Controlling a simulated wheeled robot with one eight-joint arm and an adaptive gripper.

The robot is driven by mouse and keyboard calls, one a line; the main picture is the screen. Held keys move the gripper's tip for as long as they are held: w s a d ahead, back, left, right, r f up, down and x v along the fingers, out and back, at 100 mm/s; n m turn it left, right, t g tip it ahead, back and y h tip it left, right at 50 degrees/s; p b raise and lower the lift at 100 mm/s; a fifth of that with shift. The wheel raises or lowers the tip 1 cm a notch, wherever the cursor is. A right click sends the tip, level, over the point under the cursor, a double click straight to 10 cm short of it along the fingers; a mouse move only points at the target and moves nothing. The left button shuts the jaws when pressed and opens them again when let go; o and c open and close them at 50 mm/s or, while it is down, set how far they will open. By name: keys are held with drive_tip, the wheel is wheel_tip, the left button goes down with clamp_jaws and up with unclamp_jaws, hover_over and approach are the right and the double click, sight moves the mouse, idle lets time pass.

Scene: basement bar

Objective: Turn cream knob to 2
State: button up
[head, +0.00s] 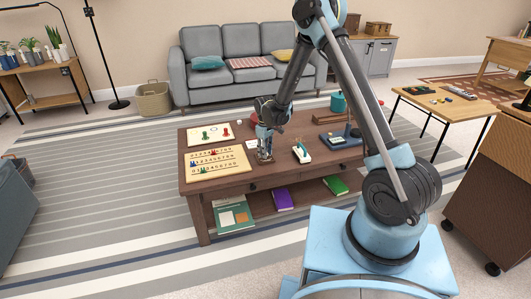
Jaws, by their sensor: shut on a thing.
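My gripper (265,157) points down at the coffee table (228,179), just right of the cream number board (217,161). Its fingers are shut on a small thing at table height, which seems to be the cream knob. The fingers hide it almost wholly, so its pointer and the number it stands at cannot be read. A small pale patch (251,144) shows just behind and left of the gripper; I cannot tell whether it belongs to the knob's panel.
A cream and teal device (301,153) stands close right of my gripper. A dark blue board (338,140) lies further right. Another pale board (208,134) with green and red pieces lies at the back left. Books fill part of the lower shelf.

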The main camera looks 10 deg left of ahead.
drive_tip(key=shift+w+n, duration=0.15)
drive_tip(key=shift+n, duration=0.15)
idle(0.4)
drive_tip(key=o, duration=1.1)
drive_tip(key=shift+r, duration=0.1)
wheel_tip(320, 180, up, 12)
drive_tip(key=shift+f, duration=0.15)
